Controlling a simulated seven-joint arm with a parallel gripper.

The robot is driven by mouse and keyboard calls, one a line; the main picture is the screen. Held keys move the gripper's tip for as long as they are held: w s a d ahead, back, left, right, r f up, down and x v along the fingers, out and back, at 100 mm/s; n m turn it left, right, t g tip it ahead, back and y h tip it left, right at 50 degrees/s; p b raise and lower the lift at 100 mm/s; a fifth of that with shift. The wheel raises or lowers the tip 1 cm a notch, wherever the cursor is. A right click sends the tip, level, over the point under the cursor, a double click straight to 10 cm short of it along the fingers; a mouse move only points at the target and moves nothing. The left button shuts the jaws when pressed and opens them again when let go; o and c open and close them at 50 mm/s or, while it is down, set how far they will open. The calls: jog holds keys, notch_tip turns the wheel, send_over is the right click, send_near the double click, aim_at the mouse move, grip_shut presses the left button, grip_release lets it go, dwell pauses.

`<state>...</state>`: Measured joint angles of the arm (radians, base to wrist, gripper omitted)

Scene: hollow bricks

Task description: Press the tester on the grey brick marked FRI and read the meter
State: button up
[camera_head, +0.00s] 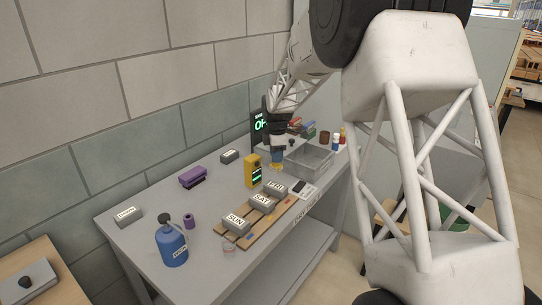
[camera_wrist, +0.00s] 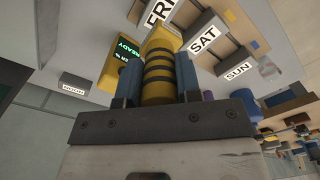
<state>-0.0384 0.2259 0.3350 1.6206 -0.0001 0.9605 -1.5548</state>
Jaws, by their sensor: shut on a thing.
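My gripper (camera_head: 277,154) is shut on the yellow tester (camera_wrist: 159,78), which has black bands and sits between the blue fingers in the wrist view. The grey brick marked FRI (camera_head: 275,188) lies at the far end of a row, beyond the SAT brick (camera_head: 262,202) and SUN brick (camera_head: 236,224). In the wrist view FRI (camera_wrist: 165,10) is partly cut off at the top edge. The tester is above and behind FRI in the head view and appears apart from it. The yellow meter (camera_head: 255,170) stands left of my gripper; its green screen reads READY in the wrist view (camera_wrist: 122,52).
The row lies on wooden boards (camera_head: 215,230). A blue jug (camera_head: 171,246), purple block (camera_head: 192,177) and loose grey bricks (camera_head: 229,156) are leftward.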

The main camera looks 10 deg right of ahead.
aim_at(276, 170)
jog(key=shift+f, duration=0.1)
dwell(0.3)
jog(key=shift+f, duration=2.95)
jog(key=shift+f, duration=0.55)
dwell(0.9)
jog(key=shift+r, duration=3.6)
